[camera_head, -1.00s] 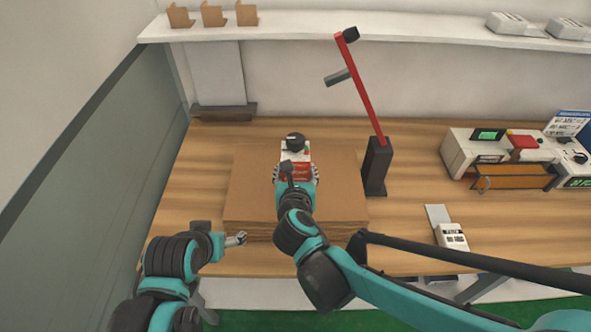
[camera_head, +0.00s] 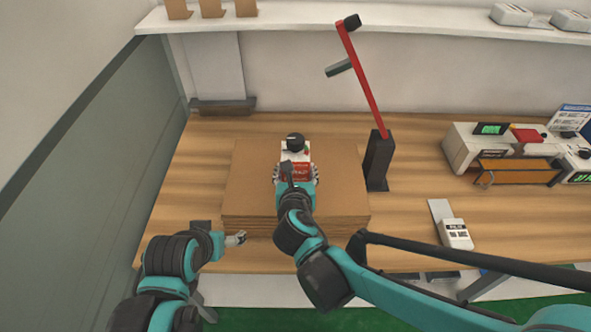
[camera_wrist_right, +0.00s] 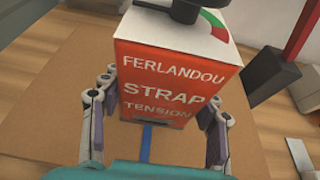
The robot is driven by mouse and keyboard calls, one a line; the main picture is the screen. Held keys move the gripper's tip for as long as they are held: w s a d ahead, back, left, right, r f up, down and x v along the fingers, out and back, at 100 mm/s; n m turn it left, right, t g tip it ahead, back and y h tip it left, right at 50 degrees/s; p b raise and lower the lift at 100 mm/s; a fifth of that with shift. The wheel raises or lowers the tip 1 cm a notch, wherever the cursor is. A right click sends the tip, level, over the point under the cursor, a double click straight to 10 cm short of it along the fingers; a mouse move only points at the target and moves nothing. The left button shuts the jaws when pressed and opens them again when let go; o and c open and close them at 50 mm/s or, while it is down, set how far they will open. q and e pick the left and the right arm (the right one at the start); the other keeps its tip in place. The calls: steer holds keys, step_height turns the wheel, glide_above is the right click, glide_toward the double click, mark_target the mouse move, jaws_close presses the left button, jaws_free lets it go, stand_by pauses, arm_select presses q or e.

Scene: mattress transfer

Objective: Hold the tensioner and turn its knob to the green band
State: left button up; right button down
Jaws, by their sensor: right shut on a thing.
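The tensioner (camera_head: 295,168) is a red and white box with a black knob (camera_head: 295,142) on top. It is on the cardboard stack (camera_head: 247,195). In the right wrist view its red lettered face (camera_wrist_right: 180,85) is towards me, and part of a red and green dial (camera_wrist_right: 215,22) shows on top beside the knob (camera_wrist_right: 165,8). My right gripper (camera_head: 296,174) is shut on the tensioner, with a finger at each side in the wrist view (camera_wrist_right: 160,108). My left gripper (camera_head: 236,239) is low at the stack's front left, away from the tensioner; its opening is too small to tell.
A black stand with a red arm (camera_head: 360,80) rises right of the stack. A white device (camera_head: 455,234) lies at the bench's front right, and a machine with a green display (camera_head: 490,150) is farther right. A shelf (camera_head: 300,27) runs along the back wall.

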arm_select(q)
steer(key=shift+f+b, duration=2.2)
steer(key=shift+f, duration=0.1)
arm_select(e)
steer(key=shift+f, duration=2.5)
arm_select(q)
steer(key=shift+r, duration=0.1)
steer(key=shift+r, duration=0.15)
steer(key=c, duration=0.5)
step_height(320, 180, up, 27)
steer(key=n+g, duration=0.6)
steer(key=n, duration=0.6)
glide_above(295, 150)
steer(key=w+a, duration=0.1)
steer(key=w, duration=0.1)
steer(key=shift+s, duration=0.15)
steer(key=shift+d+r+n+g, duration=0.1)
steer(key=shift+d+n+g, duration=0.2)
steer(key=shift+d, duration=0.1)
steer(key=f, duration=1.2)
steer(key=shift+w+d, duration=0.1)
steer(key=shift+w, duration=0.1)
steer(key=c, duration=1.2)
